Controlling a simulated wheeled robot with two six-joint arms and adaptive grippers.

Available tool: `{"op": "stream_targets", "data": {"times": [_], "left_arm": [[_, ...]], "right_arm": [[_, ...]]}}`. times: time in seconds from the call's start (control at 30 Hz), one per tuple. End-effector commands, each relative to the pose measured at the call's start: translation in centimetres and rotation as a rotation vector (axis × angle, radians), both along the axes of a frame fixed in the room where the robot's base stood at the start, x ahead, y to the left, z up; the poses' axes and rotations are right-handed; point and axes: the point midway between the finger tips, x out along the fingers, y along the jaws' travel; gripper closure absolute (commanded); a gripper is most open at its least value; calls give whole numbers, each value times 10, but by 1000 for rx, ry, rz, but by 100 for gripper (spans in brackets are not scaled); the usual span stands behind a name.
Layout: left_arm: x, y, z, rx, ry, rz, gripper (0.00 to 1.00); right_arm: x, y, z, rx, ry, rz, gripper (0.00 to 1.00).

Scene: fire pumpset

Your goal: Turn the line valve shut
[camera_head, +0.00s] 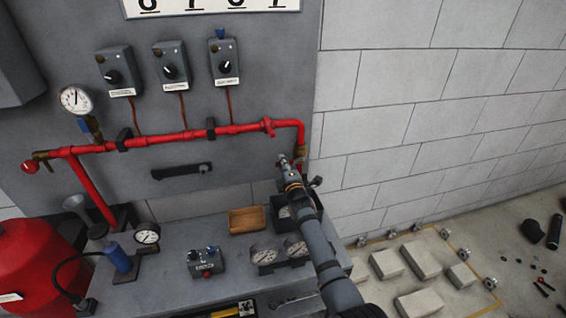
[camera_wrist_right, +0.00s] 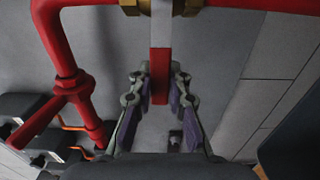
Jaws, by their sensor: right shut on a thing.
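The line valve's brass body (camera_wrist_right: 165,5) sits on the red pipe at the top of the right wrist view. Its flat lever (camera_wrist_right: 160,62), pale with a red grip, runs straight down the picture from it. My right gripper (camera_wrist_right: 160,85) is shut on this lever, one finger on each side. In the head view, a bit of brass (camera_head: 300,152) shows at the right-hand drop of the red pipe (camera_head: 180,138). My right gripper (camera_head: 287,162) is there, and it and the arm hide most of the lever. My left gripper is not in view.
Switch boxes (camera_head: 170,66) and a pressure gauge (camera_head: 75,99) are above the pipe. A red tank (camera_head: 40,262) stands left. Pale blocks (camera_head: 421,258) lie on the floor at right.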

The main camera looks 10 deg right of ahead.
Motion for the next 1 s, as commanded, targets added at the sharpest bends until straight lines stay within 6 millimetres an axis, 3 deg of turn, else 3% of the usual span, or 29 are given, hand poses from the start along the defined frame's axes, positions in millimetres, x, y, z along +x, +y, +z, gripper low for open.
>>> {"op": "stream_targets", "data": {"times": [0.53,0.57,0.7,1.0], "left_arm": [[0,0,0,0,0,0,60],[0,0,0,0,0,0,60],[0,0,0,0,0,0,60],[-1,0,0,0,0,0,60]], "right_arm": [[0,-1,-5,-26,4,-1,100],[0,-1,-5,-26,5,-1,81],[0,-1,-4,-25,4,-1,62],[0,0,-3,-22,1,0,59]]}}
